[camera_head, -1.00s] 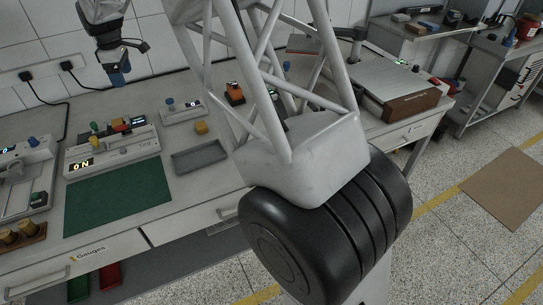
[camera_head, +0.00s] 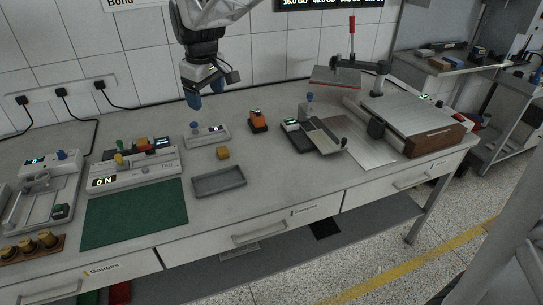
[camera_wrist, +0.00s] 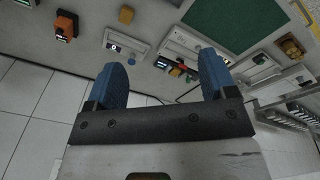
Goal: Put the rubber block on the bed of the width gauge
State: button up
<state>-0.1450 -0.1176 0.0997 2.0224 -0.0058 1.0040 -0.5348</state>
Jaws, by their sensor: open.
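An ochre block (camera_head: 222,153), which looks like the rubber block, sits on the bench behind a shallow grey tray; it also shows in the wrist view (camera_wrist: 126,15). My gripper (camera_head: 207,94) is high near the back wall, above and behind the ochre block. Its blue fingers (camera_wrist: 163,82) are apart and empty.
The grey tray (camera_head: 218,181) looks empty. A green mat (camera_head: 135,213) lies before the long "0 N" device (camera_head: 136,168). A small blue-knobbed gauge (camera_head: 206,135) and an orange device (camera_head: 257,121) stand behind the block. Brass weights (camera_head: 30,243) sit front left.

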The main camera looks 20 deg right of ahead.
jog(key=s+d+f+m, duration=0.2)
jog(key=s+d, duration=0.1)
jog(key=s, duration=0.7)
jog(key=s+d+f+m, duration=0.2)
jog(key=s+d+m, duration=0.1)
jog(key=s, duration=0.7)
jog(key=s+d+f+m+t, duration=0.1)
jog(key=s+d+f+m, duration=0.1)
jog(key=s, duration=0.9)
jog(key=shift+d+f+m, duration=0.3)
jog(key=shift+d+m, duration=0.2)
jog(key=shift+d, duration=0.1)
